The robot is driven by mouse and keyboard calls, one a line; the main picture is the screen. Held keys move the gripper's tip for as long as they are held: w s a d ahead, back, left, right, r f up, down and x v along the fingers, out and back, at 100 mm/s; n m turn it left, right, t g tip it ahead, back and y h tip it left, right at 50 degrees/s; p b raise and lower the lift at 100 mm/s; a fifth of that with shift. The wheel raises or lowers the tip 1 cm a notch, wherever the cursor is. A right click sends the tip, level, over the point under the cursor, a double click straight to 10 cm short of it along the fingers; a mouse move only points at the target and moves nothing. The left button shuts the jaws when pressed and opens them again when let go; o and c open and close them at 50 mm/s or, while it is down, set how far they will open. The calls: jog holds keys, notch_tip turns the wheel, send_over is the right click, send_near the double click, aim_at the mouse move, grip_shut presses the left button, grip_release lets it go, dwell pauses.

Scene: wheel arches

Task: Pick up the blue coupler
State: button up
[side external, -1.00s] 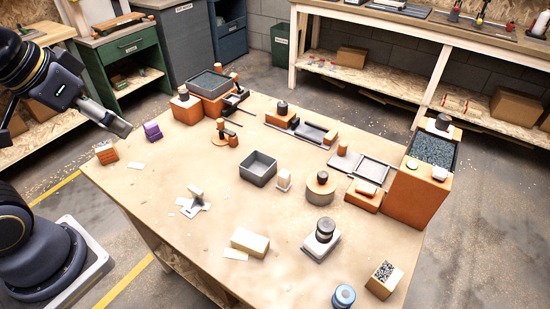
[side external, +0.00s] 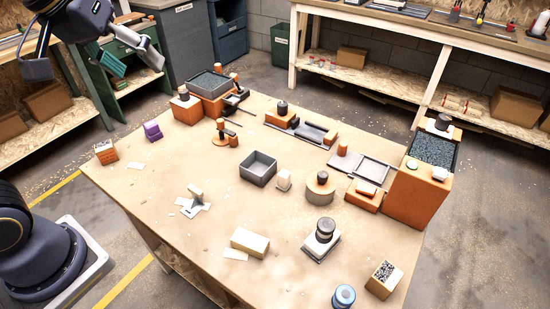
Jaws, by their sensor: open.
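My gripper (side external: 110,62) is at the upper left, raised beyond the table's far left corner. Its two fingers are apart, with nothing seen between them. It is far from the coupler, almost the whole table away. Nothing hides the coupler.
A speckled-top block (side external: 383,281) stands right of the coupler. A dark cylinder on a grey base (side external: 321,240) and a tan block (side external: 250,242) lie behind and left. A grey open box (side external: 258,168) is mid-table. A tall orange bin (side external: 415,190) stands at the right edge.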

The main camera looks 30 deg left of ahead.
jog(key=w+d+r, duration=0.1)
jog(key=w+d, duration=0.5)
jog(key=w, duration=0.1)
jog(key=w+d+f+g+h, duration=0.1)
jog(key=w+d+f, duration=0.2)
jog(key=d, duration=0.5)
jog(key=w+d+f+g, duration=0.2)
jog(key=w+d, duration=0.1)
jog(key=d, duration=0.5)
jog(key=m+g+y, duration=0.1)
jog(key=m+g, duration=0.2)
jog(key=m, duration=0.1)
send_over(346, 293)
notch_tip(346, 293, down, 20)
jog(key=f, duration=1)
jog(key=shift+s+d+f, duration=0.2)
jog(key=shift+d+f, duration=0.1)
jog(key=f, duration=0.5)
jog(key=shift+w+a+f, duration=0.15)
jog(key=shift+a+f, duration=0.1)
jog(key=shift+f, duration=0.1)
